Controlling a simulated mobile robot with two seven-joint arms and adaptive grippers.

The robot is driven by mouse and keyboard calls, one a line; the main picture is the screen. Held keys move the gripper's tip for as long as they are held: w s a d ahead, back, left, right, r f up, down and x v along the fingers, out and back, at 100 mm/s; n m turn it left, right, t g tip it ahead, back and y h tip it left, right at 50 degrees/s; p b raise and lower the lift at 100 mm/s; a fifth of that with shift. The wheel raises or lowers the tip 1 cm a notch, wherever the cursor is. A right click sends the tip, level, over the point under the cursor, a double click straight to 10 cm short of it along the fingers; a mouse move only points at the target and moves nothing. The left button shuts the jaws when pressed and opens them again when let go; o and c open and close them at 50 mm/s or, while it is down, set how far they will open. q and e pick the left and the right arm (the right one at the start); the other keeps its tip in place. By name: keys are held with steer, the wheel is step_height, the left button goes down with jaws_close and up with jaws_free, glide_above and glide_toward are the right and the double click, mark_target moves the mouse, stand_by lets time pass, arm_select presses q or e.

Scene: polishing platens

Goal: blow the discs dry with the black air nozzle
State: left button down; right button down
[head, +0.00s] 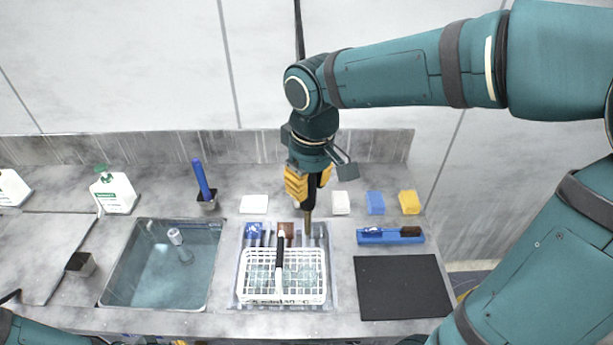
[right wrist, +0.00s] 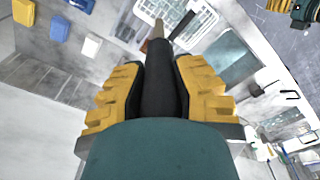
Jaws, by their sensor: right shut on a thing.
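My right gripper (head: 309,186) is shut on the black air nozzle (head: 309,192), which points down with its brass-coloured tip just behind the white basket. In the right wrist view the nozzle (right wrist: 160,85) sits between the yellow fingers (right wrist: 160,90), its tip directed at the basket.
A water-filled sink (head: 150,275) lies left of the basket. A black mat (head: 403,288) and a blue tray with a brush (head: 375,238) lie right. Behind are white, blue (head: 375,203) and yellow (head: 409,202) blocks, a blue-handled tool in a cup, and a white bottle (head: 114,192).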

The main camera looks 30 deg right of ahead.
step_height(320, 180, down, 9)
steer(key=b, duration=0.6)
steer(key=shift+r+b, duration=0.15)
steer(key=shift+b, duration=0.25)
stand_by(0.8)
steer(key=w+a, duration=0.3)
steer(key=a, duration=0.2)
steer(key=shift+w+a, duration=0.25)
stand_by(0.5)
stand_by(1.0)
steer(key=w+a, duration=0.3)
steer(key=a, duration=0.2)
steer(key=shift+w+a, duration=0.15)
steer(key=shift+a, duration=0.1)
stand_by(0.4)
stand_by(1.1)
